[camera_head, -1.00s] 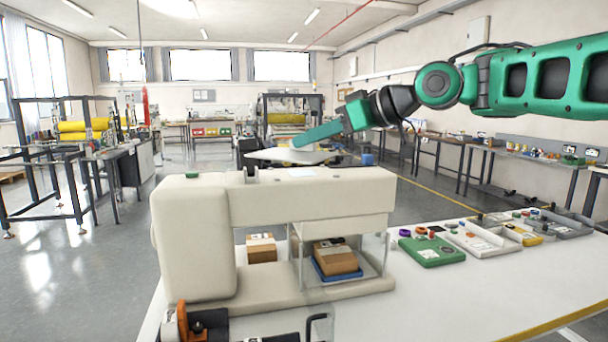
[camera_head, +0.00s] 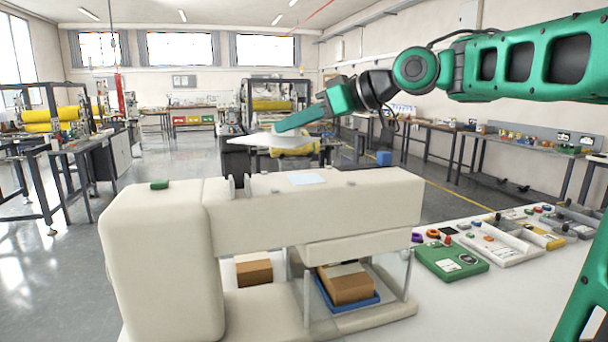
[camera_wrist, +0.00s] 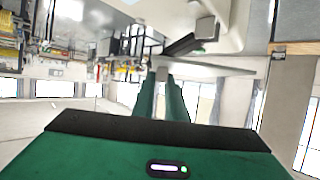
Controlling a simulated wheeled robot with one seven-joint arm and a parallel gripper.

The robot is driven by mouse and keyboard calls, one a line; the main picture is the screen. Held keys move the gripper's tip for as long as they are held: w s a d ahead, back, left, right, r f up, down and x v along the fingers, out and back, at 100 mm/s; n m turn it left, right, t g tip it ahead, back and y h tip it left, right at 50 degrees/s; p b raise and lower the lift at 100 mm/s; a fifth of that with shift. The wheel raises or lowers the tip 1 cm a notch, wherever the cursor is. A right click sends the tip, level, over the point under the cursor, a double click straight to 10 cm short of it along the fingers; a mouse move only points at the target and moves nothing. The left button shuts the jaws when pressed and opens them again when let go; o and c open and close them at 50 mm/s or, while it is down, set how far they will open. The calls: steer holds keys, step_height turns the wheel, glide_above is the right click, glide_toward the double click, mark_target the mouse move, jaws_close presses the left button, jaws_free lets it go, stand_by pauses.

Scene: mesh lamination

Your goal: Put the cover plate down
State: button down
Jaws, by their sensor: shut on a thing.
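The cover plate (camera_head: 262,139) is a thin pale plate held in the air behind the top of the cream press-like machine (camera_head: 330,208). My gripper (camera_head: 282,130) reaches in from the right and is shut on the plate's edge. In the wrist view the green fingers (camera_wrist: 161,78) meet the plate (camera_wrist: 218,69), seen nearly edge-on. A gap between the plate and the machine top cannot be judged well from these views. The fingertips' exact hold is partly hidden.
Cardboard boxes stand at the machine, one on a blue tray (camera_head: 372,301). A green box (camera_head: 452,260) and white trays (camera_head: 497,247) with small parts lie on the white table at right. Open floor lies behind.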

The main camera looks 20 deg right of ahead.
glide_above(319, 175)
step_height(319, 175, down, 7)
steer(key=shift+s+a+r, duration=0.15)
steer(key=shift+r, duration=0.05)
steer(key=shift+f, duration=2.05)
steer(key=c, duration=1.8)
jaws_free()
steer(key=shift+o, duration=0.2)
steer(key=v, duration=1.1)
steer(key=shift+s+d+r, duration=0.15)
steer(key=shift+d, duration=0.1)
steer(key=shift+s+d+r, duration=0.1)
steer(key=shift+s+d, duration=0.05)
